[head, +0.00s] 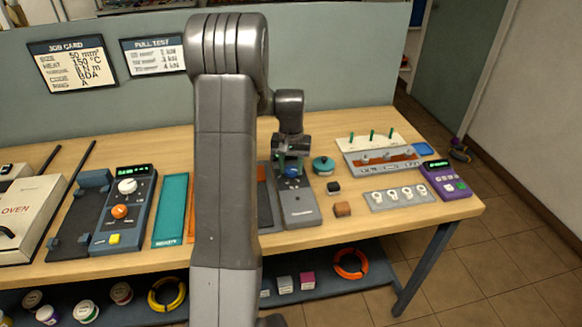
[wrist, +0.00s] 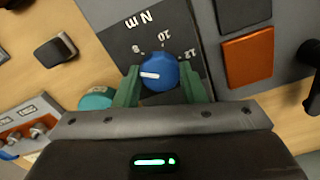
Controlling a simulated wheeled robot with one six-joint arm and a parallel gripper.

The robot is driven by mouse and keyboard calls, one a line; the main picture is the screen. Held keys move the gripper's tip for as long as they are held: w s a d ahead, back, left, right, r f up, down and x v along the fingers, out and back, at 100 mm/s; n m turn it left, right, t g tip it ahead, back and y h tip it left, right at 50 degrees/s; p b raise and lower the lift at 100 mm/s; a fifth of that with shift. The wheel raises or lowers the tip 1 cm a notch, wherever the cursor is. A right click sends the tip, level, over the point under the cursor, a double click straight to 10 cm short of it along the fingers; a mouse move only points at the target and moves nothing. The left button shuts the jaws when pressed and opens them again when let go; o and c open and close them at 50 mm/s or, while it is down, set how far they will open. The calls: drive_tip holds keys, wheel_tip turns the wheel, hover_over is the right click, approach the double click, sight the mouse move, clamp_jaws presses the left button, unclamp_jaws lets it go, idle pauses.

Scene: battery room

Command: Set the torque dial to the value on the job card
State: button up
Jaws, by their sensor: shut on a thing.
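The blue torque dial (wrist: 158,73) sits on a dark scale plate (wrist: 125,40) marked N m. The numbers 8, 10 and 12 are readable. Its white pointer points left in the wrist view, short of the 8; any mark there is hidden by a finger. My gripper (wrist: 161,88) has its green fingers on either side of the dial, shut on it. In the head view my gripper (head: 291,162) is over the dial (head: 291,173) on the grey torque unit (head: 299,208). The job card (head: 72,63) hangs on the back panel; its torque line is too blurred to read surely.
A teal round knob (head: 323,165), a black block (head: 333,188) and a brown block (head: 342,209) stand right of the unit. A peg rack (head: 385,170), a grey plate with rings (head: 399,197) and a purple meter (head: 447,185) lie farther right. My arm hides the bench middle.

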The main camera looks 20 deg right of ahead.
sight(291, 169)
drive_tip(key=m, duration=0.4)
drive_tip(key=shift+m, duration=0.7)
drive_tip(key=o, duration=1)
wheel_tip(291, 169, up, 14)
drive_tip(key=b, duration=0.1)
drive_tip(key=shift+f, duration=0.1)
